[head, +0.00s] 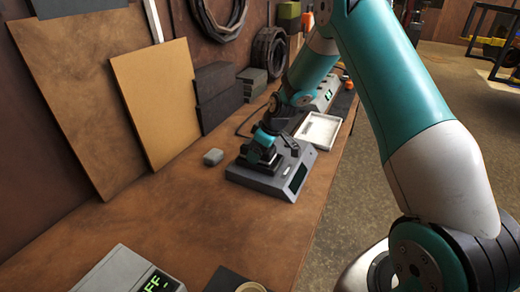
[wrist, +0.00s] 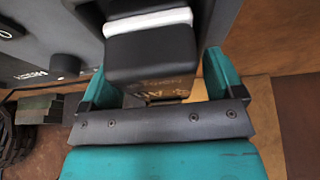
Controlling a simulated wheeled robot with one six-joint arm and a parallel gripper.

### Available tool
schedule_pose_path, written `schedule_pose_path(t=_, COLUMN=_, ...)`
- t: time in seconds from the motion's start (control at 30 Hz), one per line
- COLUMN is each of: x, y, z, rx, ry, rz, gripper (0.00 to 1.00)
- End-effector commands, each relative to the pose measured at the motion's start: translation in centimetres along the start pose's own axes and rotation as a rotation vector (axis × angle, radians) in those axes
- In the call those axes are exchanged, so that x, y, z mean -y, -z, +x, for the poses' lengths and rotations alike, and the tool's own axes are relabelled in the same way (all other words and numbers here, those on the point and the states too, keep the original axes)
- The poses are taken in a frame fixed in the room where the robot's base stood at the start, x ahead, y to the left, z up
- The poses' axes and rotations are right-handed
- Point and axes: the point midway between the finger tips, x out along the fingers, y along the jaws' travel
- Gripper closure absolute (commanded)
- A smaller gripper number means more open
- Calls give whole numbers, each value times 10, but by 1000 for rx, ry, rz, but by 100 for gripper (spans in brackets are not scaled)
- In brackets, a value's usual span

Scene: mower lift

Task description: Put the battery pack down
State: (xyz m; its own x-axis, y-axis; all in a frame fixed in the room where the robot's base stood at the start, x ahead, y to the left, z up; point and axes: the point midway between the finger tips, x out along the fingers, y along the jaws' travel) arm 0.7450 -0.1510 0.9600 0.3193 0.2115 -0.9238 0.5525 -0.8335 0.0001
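The battery pack (wrist: 152,62) is a dark block with a white band and lettering on its lower face. It shows in the wrist view between the two teal fingers of my gripper (wrist: 158,88). A narrow gap shows beside the pack at the right finger, so the fingers look spread around it; the fingertips are partly hidden behind it. In the head view my gripper (head: 262,152) is low over a grey device (head: 280,179) with a dark display on the bench. The pack cannot be made out there, behind my gripper.
A small grey block (head: 213,157) lies on the bench (head: 160,215) left of the device. A white tray (head: 319,130) and another grey device (head: 325,92) stand behind it. Boards (head: 155,100) lean on the wall. A device with a green display (head: 130,272) is at front; the bench middle is clear.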

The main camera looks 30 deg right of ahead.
Motion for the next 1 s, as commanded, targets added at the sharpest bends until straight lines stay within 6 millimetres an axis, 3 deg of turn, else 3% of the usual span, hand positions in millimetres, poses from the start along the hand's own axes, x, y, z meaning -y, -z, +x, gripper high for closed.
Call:
schedule_pose_path(t=0.27, x=-1, y=3, z=-11, rx=-2, ry=-2, rz=0, gripper=13)
schedule_pose_path(t=0.7, x=-1, y=2, z=-101, rx=-2, ry=-4, rz=0, gripper=13)
schedule_pose_path(t=0.87, x=0, y=2, z=-120, rx=-1, ry=-1, rz=0, gripper=13)
schedule_pose_path(t=0.93, x=7, y=5, z=-126, rx=-1, ry=5, rz=-2, gripper=13)
schedule_pose_path(t=1.0, x=29, y=12, z=-136, rx=0, ry=24, rz=-5, gripper=13)
